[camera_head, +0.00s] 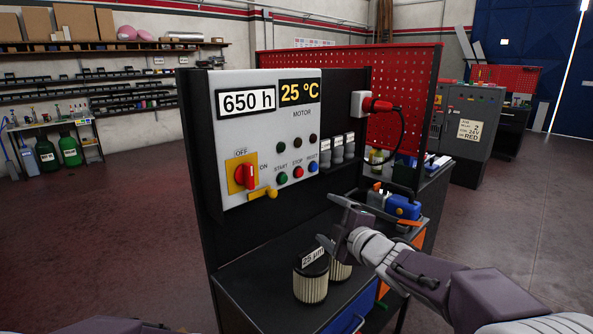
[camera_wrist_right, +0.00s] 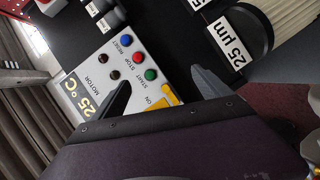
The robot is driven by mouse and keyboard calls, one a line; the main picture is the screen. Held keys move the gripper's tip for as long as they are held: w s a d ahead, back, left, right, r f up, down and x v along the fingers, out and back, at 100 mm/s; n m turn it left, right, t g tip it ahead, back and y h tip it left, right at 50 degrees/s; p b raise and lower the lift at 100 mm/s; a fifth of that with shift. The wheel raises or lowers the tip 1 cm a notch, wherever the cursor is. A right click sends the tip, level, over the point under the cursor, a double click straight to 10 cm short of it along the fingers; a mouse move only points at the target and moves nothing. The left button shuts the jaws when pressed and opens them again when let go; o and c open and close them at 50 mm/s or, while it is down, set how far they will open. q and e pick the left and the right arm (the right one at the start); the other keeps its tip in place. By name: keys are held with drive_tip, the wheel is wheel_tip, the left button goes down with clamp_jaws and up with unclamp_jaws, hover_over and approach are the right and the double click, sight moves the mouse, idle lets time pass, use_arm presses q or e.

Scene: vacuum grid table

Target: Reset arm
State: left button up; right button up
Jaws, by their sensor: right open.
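My right gripper (camera_head: 329,220) reaches in from the right in the head view, in front of the panel stand and above the filters on the bench. Its two fingers stand apart with nothing between them; they also show apart in the right wrist view (camera_wrist_right: 158,80). The control panel (camera_head: 270,130) reads "650 h" and "25 °C", with its red rotary switch (camera_head: 249,176) and a yellow handle (camera_head: 262,193) below. A pleated filter labelled "25 µm" (camera_head: 311,284) stands upright on the bench. A second filter (camera_head: 340,270) is partly hidden behind it. My left gripper is out of view.
A red plug (camera_head: 377,105) sits in a white socket on the panel stand. Blue and orange tools (camera_head: 403,208) lie on the bench at right. A red pegboard (camera_head: 350,75) rises behind. The floor (camera_head: 110,230) at left is clear.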

drive_tip(key=s+d+f+m+g+h, duration=0.3)
drive_tip(key=s+d+f+m+h, duration=0.2)
drive_tip(key=d+f+m, duration=0.45)
drive_tip(key=s+d+f+m+g+h, duration=0.1)
drive_tip(key=s+f+m+g, duration=0.4)
drive_tip(key=s+f, duration=0.55)
drive_tip(key=s+d+f+m+g, duration=0.1)
drive_tip(key=s+f+m+g, duration=0.55)
drive_tip(key=s, duration=0.75)
wheel_tip(320, 180, up, 12)
drive_tip(key=n+t+p, duration=0.1)
drive_tip(key=n+p, duration=0.1)
drive_tip(key=p, duration=1.1)
drive_tip(key=shift+w+a+f, duration=0.15)
drive_tip(key=shift+f, duration=0.05)
